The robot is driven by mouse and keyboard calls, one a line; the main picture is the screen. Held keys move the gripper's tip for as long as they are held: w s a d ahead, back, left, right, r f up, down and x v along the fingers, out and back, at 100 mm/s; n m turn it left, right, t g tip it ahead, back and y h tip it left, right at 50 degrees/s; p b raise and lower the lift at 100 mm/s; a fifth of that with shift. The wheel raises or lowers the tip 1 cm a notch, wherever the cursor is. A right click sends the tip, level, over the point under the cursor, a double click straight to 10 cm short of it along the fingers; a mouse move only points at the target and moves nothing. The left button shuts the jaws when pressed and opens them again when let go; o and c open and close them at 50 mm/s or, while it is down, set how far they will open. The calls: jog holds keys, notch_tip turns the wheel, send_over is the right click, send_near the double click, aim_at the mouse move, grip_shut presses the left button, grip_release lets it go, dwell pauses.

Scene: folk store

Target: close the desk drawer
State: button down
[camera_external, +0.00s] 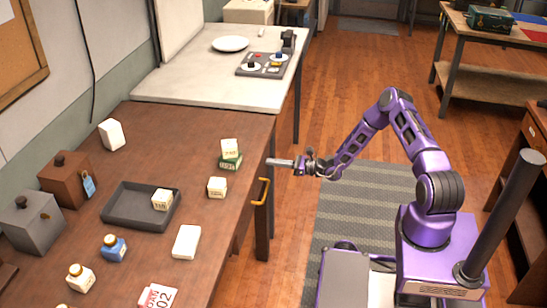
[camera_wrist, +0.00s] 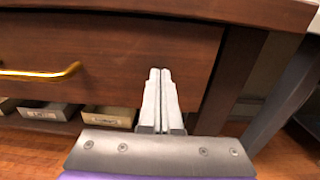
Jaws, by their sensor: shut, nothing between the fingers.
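The desk drawer (camera_wrist: 110,50) has a dark brown wooden front just under the desktop in the wrist view. Its brass handle (camera_wrist: 40,73) is left of my gripper (camera_wrist: 160,72); the handle also shows at the desk's right side in the external view (camera_external: 261,191). My gripper is shut and empty, its fingers pointing at the right part of the drawer front. In the external view my gripper (camera_external: 269,162) is at the desk edge, beyond the handle. I cannot tell whether the fingertips touch the front or how far the drawer stands out.
The brown desktop (camera_external: 150,130) holds a dark tray (camera_external: 120,217), small boxes and bottles. A desk leg (camera_wrist: 233,80) stands right of the drawer. Labelled boxes (camera_wrist: 107,116) sit below it. A pale counter (camera_external: 200,80) adjoins the desk.

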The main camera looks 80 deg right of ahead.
jog(key=shift+w+r, duration=0.3)
jog(key=shift+w, duration=0.1)
jog(key=shift+s, duration=0.1)
jog(key=s+p, duration=0.2)
jog(key=s, duration=1.2)
jog(key=shift+s+f, duration=0.25)
jog(key=shift+s, duration=0.05)
